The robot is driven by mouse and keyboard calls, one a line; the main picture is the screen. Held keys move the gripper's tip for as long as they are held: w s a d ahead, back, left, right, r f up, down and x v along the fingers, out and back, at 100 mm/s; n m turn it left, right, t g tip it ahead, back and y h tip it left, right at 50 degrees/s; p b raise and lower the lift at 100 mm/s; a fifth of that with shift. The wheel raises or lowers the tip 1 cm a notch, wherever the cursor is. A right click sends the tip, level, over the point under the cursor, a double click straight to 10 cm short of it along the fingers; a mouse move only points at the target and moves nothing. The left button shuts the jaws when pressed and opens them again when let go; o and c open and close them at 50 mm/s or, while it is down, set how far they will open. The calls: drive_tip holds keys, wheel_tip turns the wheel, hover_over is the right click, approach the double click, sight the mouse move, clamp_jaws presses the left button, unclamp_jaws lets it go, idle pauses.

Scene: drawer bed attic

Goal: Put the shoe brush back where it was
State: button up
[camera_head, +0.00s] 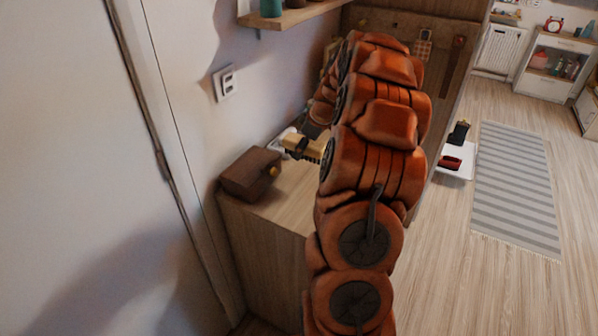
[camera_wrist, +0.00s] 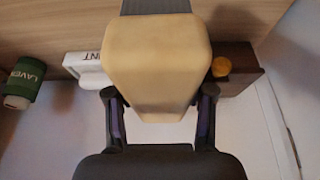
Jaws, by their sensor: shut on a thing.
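My gripper (camera_head: 297,148) is shut on a pale tan, rounded block, which I take to be the shoe brush (camera_head: 312,150). In the wrist view the brush (camera_wrist: 156,62) fills the middle, between the two dark fingers of my gripper (camera_wrist: 160,108). The gripper and brush are over the wooden cabinet top (camera_head: 288,207) by the wall. My arm covers part of the brush and much of the cabinet top in the head view. I cannot tell whether the brush touches anything below.
A dark brown box (camera_head: 248,174) with an orange knob (camera_wrist: 221,67) stands on the cabinet's left end. A white lettered object (camera_wrist: 84,66) and a green labelled container (camera_wrist: 27,78) are close by. A wall shelf (camera_head: 295,15) hangs above. Shoes stand on a white floor mat (camera_head: 455,174).

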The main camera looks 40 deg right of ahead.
sight(320, 145)
drive_tip(key=f+p, duration=0.1)
drive_tip(key=f, duration=0.4)
drive_tip(key=shift+s+d+p, duration=0.15)
drive_tip(key=shift+d+p, duration=0.05)
drive_tip(key=shift+p, duration=0.15)
drive_tip(key=shift+f+p, duration=0.7)
drive_tip(key=shift+f, duration=1.45)
drive_tip(key=shift+f, duration=0.1)
drive_tip(key=o, duration=1)
drive_tip(key=shift+r, duration=0.25)
drive_tip(key=b+v, duration=0.3)
drive_tip(key=v, duration=0.7)
drive_tip(key=shift+s+r, duration=0.15)
drive_tip(key=shift+s+a+r+b, duration=0.1)
drive_tip(key=shift+s+r+b, duration=0.2)
drive_tip(key=shift+r, duration=0.35)
